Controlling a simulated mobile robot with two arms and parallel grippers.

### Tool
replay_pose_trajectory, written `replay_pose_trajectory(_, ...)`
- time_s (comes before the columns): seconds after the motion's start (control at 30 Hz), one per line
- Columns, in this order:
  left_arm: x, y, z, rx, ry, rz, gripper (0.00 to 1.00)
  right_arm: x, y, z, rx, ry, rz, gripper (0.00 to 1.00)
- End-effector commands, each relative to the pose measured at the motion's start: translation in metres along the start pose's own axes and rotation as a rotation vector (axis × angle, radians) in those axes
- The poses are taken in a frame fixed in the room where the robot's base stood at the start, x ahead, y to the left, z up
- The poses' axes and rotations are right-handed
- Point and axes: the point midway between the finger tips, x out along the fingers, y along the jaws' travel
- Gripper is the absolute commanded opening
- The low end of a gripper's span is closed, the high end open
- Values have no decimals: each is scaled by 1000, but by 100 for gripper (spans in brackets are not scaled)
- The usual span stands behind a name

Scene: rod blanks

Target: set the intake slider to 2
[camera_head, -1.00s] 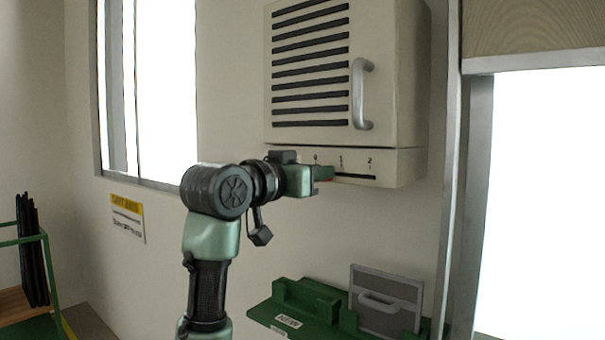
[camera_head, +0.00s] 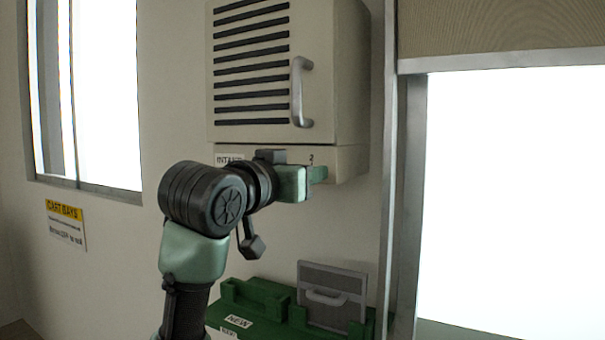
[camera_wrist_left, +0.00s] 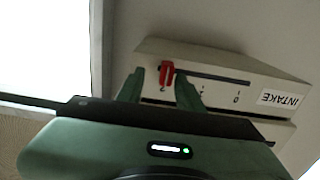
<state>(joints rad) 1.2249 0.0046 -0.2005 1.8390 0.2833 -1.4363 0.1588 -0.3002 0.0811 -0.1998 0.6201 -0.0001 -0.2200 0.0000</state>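The intake slider is a red knob (camera_wrist_left: 166,74) on a dark slot in the pale strip under the vent cabinet. In the left wrist view the strip appears upside down, and the knob stands at the slot's left end, by the mark 2 (camera_wrist_left: 163,87). My left gripper (camera_wrist_left: 159,77) has its green fingers apart, one on each side of the knob. The right-hand finger is close to the knob; I cannot tell if it touches. In the head view my left gripper (camera_head: 317,174) is in front of the strip below the 2, hiding the knob.
The beige cabinet (camera_head: 335,75) with a slatted door and grey handle (camera_head: 299,92) is directly above the gripper. Below are a green holder (camera_head: 262,297) and a grey panel with a handle (camera_head: 332,282). A metal frame post (camera_head: 388,200) stands to the right.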

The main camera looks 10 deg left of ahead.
Motion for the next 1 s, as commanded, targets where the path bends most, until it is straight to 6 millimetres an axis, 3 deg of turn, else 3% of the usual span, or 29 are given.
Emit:
replay_pose_trajectory(0.23, -11, -1, 1, 0, 3, -2, 36, 7, 2, 1, -1, -1, 2, 36)
replay_pose_trajectory(0.63, -72, 2, 1, 2, 3, 0, 36, 30, 1, 3, -1, 0, 2, 36)
replay_pose_trajectory(1.0, -78, 2, 0, 1, 0, 0, 36, 30, -4, 2, 1, 1, -4, 36)
